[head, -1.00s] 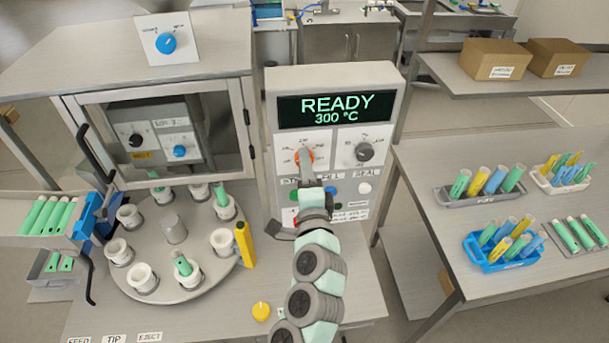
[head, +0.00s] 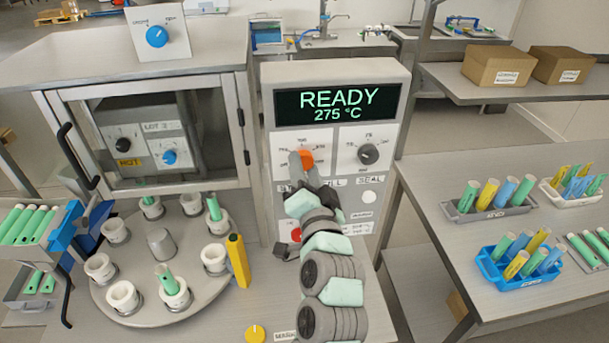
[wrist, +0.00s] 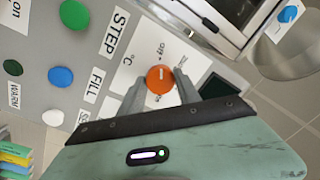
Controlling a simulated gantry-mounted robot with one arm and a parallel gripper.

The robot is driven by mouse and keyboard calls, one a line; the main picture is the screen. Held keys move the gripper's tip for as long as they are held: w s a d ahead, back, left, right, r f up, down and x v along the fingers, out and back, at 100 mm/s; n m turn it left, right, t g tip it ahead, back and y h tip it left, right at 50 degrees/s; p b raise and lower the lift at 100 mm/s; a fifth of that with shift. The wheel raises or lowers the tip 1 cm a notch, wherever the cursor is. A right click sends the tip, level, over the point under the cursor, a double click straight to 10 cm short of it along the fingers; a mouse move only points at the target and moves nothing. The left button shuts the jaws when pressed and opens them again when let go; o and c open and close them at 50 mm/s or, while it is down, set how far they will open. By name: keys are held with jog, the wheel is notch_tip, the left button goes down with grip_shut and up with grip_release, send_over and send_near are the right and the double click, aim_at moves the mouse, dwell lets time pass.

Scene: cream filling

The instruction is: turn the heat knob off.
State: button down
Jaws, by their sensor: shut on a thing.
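The orange heat knob (head: 306,159) sits on the left dial plate of the control panel, below the display. In the wrist view the orange knob (wrist: 160,79) lies between the two grey fingers of my gripper (wrist: 162,88), with its white mark showing. My gripper (head: 302,165) is shut on the knob in the head view, and my arm partly covers the panel below it. The display (head: 338,104) reads READY and 275 °C.
A black knob (head: 368,154) is right of the orange one. Buttons sit below, including a red one (head: 296,234) close to my wrist. A turntable (head: 137,312) with white cups and a yellow block (head: 238,262) stand at the left.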

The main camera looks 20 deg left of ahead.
dwell(0.5)
jog(key=c, duration=0.9)
grip_release()
jog(key=shift+o, duration=0.2)
jog(key=p+v, duration=0.8)
jog(key=v, duration=0.2)
jog(key=shift+s+d, duration=0.25)
jog(key=shift+s, duration=0.05)
